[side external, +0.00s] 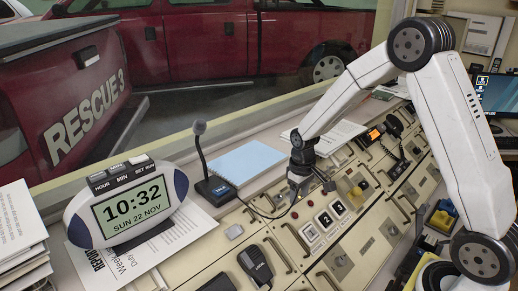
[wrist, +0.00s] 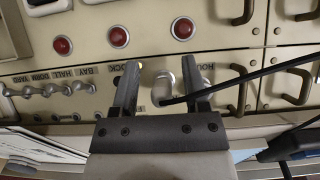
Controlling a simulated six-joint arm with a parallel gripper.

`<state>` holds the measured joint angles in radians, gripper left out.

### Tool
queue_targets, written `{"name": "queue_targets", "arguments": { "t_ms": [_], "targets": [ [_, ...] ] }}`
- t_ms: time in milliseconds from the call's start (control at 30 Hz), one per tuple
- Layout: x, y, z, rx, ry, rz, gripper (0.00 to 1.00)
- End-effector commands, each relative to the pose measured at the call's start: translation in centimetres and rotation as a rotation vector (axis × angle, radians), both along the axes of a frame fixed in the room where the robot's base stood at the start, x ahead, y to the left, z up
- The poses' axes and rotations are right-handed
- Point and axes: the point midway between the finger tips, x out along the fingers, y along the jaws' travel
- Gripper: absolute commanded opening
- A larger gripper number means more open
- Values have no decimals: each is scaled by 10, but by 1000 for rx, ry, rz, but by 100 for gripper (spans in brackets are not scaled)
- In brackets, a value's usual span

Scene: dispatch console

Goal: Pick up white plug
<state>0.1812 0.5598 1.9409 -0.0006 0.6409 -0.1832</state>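My gripper (wrist: 160,65) is open, with its two dark fingers apart and pointing at the console panel. It also shows in the side external view (side external: 297,196), low over the console beside the blue pad. A small pale rounded piece (wrist: 162,84), which looks like the white plug, lies between the fingers in the wrist view. A dark cable (wrist: 230,84) starts near it and runs past the right finger. I see no clear grip on the piece. In the side external view I cannot make out the plug at my gripper.
A desk microphone (side external: 207,165) stands left of my gripper, near the blue pad (side external: 246,161). A clock (side external: 131,205) sits farther left. Red buttons (wrist: 118,37), toggle switches (wrist: 50,90) and metal handles (wrist: 243,90) surround the spot. A handset (side external: 255,264) lies on the console front.

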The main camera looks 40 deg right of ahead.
Motion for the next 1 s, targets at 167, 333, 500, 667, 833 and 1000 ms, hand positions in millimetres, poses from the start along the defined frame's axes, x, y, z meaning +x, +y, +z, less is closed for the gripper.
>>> {"name": "queue_targets", "arguments": {
  "t_ms": [167, 333, 500, 667, 833, 1000],
  "targets": [
    [0, 0, 0, 0, 0, 0, 0],
    [0, 0, 0, 0, -1, 0, 0],
    [0, 0, 1, 0, -1, 0, 0],
    [1, 0, 5, -1, -3, 0, 0],
    [2, 0, 17, -1, -7, 0, 0],
    [-1, 0, 36, -1, -8, 0, 0]
  ]
}}
